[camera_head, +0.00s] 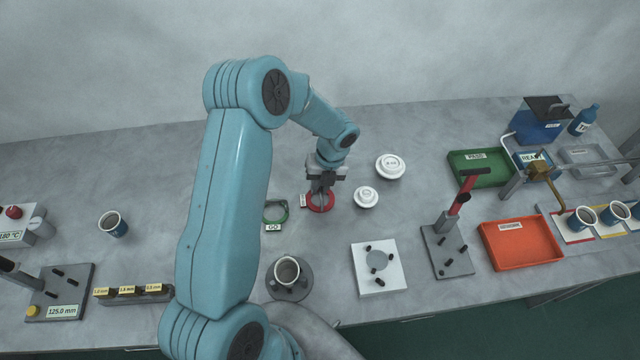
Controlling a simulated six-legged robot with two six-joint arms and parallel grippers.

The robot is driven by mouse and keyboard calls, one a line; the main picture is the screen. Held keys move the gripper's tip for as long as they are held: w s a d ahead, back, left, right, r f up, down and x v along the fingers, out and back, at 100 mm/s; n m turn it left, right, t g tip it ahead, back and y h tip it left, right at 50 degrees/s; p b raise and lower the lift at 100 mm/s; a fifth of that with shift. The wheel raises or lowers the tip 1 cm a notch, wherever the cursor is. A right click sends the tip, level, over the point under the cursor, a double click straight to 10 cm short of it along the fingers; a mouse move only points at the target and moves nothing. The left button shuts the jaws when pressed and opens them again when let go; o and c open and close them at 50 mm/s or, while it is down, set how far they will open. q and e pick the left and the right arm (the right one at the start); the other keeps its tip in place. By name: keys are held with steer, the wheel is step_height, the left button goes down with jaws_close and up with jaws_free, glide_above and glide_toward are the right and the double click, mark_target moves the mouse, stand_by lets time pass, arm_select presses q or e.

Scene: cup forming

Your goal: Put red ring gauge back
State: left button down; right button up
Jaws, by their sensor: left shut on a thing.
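The red ring gauge (321,208) is at the middle of the bench in the head view, flat and low at the bench top. My left gripper (321,196) points down over it, and its fingers are shut on the ring's near-left part. A small white label (303,200) stands just left of the ring, partly hidden. The green ring gauge (275,212) lies to the left, with a GO label (273,227) in front of it. I cannot tell whether the red ring touches the bench. My right gripper is not in view.
White round pieces (390,166) (366,197) stand right of the ring. A cup (287,271) on a round base and a white plate with pegs (378,267) are nearer. Green (453,170) and orange (485,247) trays are at the right.

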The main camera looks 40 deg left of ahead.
arm_select(q)
steer(key=shift+f, duration=0.2)
steer(key=c, duration=1.1)
jaws_free()
